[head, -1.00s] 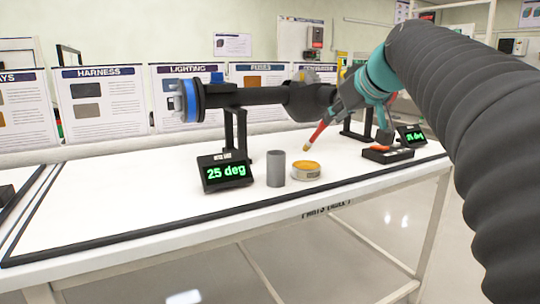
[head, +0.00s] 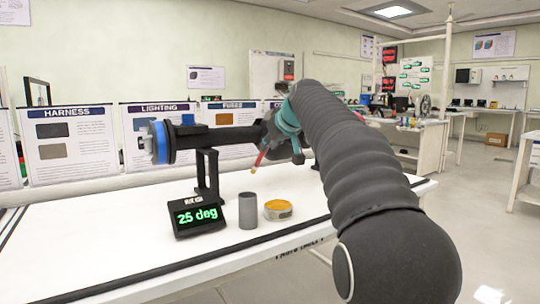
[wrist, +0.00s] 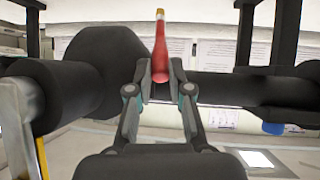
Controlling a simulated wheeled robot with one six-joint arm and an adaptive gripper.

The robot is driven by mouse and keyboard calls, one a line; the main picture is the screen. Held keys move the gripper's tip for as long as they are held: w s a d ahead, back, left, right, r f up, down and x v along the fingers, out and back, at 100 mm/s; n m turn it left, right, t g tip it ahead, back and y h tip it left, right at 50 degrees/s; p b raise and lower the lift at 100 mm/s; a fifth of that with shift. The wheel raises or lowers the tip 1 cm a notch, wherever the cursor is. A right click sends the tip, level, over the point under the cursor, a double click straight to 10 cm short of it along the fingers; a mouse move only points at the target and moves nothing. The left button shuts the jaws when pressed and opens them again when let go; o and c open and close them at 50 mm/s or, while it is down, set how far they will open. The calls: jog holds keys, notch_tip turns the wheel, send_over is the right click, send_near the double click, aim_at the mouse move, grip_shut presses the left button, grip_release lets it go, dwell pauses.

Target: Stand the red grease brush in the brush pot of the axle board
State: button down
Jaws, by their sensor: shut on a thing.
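The red grease brush (head: 261,157) is in my gripper (head: 270,147), tilted, with its pale tip pointing down and to the left in the head view. In the wrist view my gripper (wrist: 160,72) is shut on the red handle of the brush (wrist: 160,45). The brush pot looks to be the grey upright cylinder (head: 247,211) on the white table. The brush tip is above the pot and a little to its right, clear of it. The inside of the pot is not visible.
A round tin with an orange top (head: 278,210) stands just right of the pot. A display reading 25 deg (head: 197,216) stands to its left. The black axle (head: 225,142) with a blue-ringed end runs behind on black stands. The front of the white table (head: 110,255) is clear.

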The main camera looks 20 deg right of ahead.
jog(key=shift+f+b, duration=0.65)
jog(key=shift+f, duration=1.1)
jog(key=shift+f, duration=0.15)
jog(key=c, duration=1.3)
grip_release()
jog(key=shift+c, duration=0.2)
jog(key=v, duration=1.2)
jog(key=shift+p, duration=0.35)
